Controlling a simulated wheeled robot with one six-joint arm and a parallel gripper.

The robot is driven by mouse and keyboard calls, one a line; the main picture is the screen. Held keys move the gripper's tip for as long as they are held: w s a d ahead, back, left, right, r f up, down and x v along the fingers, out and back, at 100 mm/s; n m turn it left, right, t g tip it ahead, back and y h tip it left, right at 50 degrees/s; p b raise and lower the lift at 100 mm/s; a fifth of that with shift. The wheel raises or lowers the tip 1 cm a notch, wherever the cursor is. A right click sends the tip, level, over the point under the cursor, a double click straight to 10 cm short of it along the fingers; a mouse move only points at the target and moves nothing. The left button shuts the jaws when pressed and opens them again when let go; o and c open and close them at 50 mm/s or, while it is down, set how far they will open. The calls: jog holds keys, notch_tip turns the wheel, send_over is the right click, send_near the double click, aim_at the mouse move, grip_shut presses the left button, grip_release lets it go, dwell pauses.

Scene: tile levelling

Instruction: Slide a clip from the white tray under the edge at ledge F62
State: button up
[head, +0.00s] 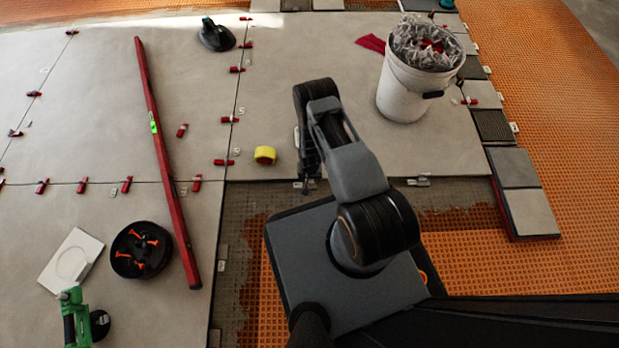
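My gripper (308,182) points down at the front edge of the large grey tile (335,85), beyond my arm. Its fingers are small and dark, and I cannot tell whether they are open or holding anything. A pale clip (300,186) shows at the tile edge close to the fingertips. Another pale clip (418,181) sits at the same edge further right. No ledge label F62 is readable. No tray of clips is clearly visible; a flat white square with a round outline (72,257) lies at left. A white bucket (402,92) is heaped with grey clip-like pieces.
A long red level (165,160) lies across the left tiles. Yellow tape (265,155), a black dish with orange pieces (140,250), and a green tool (75,318) lie around. Red wedges line the seams. Orange matting (545,100) is open at right; stacked tiles (522,193) border it.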

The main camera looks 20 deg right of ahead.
dwell(0.3)
jog(key=o, duration=0.8)
notch_tip(320, 180, up, 14)
jog(key=p, duration=0.6)
jog(key=shift+f, duration=0.1)
